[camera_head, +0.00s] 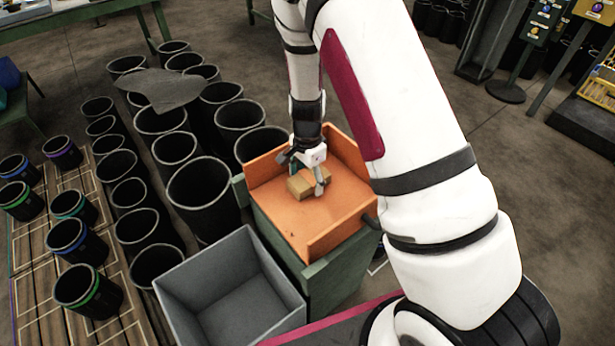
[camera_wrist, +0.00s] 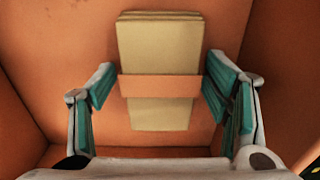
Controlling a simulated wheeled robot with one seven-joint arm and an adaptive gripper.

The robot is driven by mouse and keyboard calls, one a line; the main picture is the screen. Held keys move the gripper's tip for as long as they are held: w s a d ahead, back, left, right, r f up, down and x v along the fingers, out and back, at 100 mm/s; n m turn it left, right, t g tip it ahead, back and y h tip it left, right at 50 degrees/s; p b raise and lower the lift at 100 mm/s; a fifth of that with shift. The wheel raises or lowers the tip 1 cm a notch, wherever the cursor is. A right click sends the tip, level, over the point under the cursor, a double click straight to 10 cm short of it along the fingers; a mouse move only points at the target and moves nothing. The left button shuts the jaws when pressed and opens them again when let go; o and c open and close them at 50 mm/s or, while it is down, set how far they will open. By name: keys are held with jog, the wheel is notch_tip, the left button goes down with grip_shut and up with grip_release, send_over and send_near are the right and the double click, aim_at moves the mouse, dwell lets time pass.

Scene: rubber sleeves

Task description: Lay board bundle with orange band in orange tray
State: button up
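The board bundle (camera_head: 300,184) is a tan block of stacked boards with an orange band around its middle, which shows in the wrist view (camera_wrist: 158,60). It lies inside the orange tray (camera_head: 343,207), on the tray floor, which also fills the background of the wrist view (camera_wrist: 60,50). My gripper (camera_head: 308,174) is down in the tray over the bundle. In the wrist view my gripper (camera_wrist: 160,88) has its teal-padded fingers on both sides of the bundle, with a narrow gap on each side. It is open and holds nothing.
The tray has raised walls and sits on a green stand (camera_head: 335,274). An empty grey bin (camera_head: 232,290) stands in front of it at the lower left. Several black rubber sleeves (camera_head: 203,195) crowd the floor to the left. My arm covers the area right of the tray.

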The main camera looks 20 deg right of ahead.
notch_tip(320, 180, up, 13)
jog(key=p, duration=0.3)
notch_tip(320, 180, up, 10)
jog(key=n+y, duration=0.1)
jog(key=n, duration=0.2)
send_over(308, 178)
jog(key=s+a, duration=0.2)
jog(key=s, duration=0.3)
jog(key=s+r+n+t, duration=0.1)
jog(key=s+r+n, duration=0.3)
jog(key=s+r, duration=0.3)
jog(key=s+r+n, duration=0.3)
jog(key=s+r, duration=0.2)
jog(key=s, duration=0.4)
jog(key=s+d+n+h, duration=0.1)
jog(key=s+n, duration=0.3)
jog(key=s, duration=0.7)
jog(key=shift+s+d+r+t, duration=0.15)
jog(key=shift+s+d+t, duration=0.25)
jog(key=shift+d, duration=0.15)
